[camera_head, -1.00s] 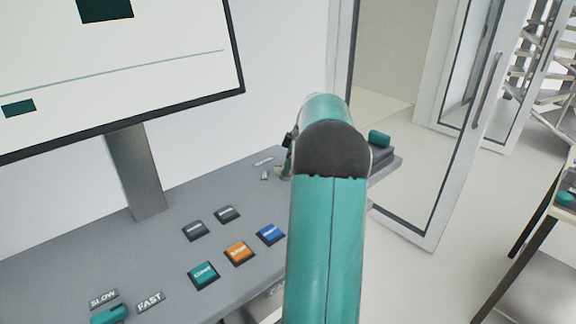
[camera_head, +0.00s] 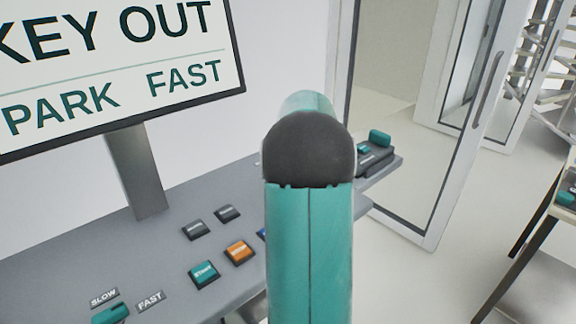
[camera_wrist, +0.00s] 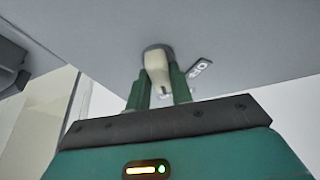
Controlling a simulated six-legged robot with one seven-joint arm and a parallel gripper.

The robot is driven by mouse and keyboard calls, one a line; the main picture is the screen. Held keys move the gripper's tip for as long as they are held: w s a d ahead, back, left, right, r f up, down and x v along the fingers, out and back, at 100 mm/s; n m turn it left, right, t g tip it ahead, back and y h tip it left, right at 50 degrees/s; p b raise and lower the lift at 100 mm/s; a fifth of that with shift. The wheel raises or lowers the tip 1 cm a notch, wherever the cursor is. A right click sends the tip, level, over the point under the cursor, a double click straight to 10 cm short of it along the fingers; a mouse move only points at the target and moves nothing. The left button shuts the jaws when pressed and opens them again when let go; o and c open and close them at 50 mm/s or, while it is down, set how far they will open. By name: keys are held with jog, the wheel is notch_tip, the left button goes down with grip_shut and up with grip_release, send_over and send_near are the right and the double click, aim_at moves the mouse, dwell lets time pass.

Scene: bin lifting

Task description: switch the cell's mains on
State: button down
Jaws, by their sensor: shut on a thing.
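A pale, cream-coloured switch handle (camera_wrist: 156,66) stands out from a dark round base on the grey console face in the wrist view. My gripper (camera_wrist: 159,88) has its two teal fingers on either side of the handle and is shut on it. A small label (camera_wrist: 199,72) lies beside the base; its lettering is only partly legible. In the head view my arm hides the gripper and the switch. The screen (camera_head: 110,65) is lit and reads "KEY OUT", "PARK" and "FAST".
The grey console (camera_head: 80,245) carries a teal button (camera_head: 204,275), an orange button (camera_head: 239,251), dark buttons, and a teal lever (camera_head: 110,314) near SLOW and FAST labels. A dark box with a teal top (camera_head: 379,138) sits at its right end. A glass door (camera_head: 480,90) stands right.

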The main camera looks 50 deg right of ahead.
jog(key=m, duration=0.1)
jog(key=m+h, duration=0.1)
jog(key=m, duration=0.1)
jog(key=shift+w+a+m+g, duration=0.1)
jog(key=shift+a+m+g, duration=0.05)
jog(key=shift+m+g, duration=0.15)
jog(key=shift+m+g+h, duration=0.5)
jog(key=shift+m+h, duration=0.2)
jog(key=shift+m, duration=1.3)
jog(key=c, duration=1.2)
grip_release()
jog(key=shift+c, duration=0.2)
jog(key=shift+r, duration=0.1)
jog(key=v, duration=1.3)
jog(key=shift+a+r, duration=0.15)
jog(key=shift+r, duration=0.15)
jog(key=shift+w, duration=0.1)
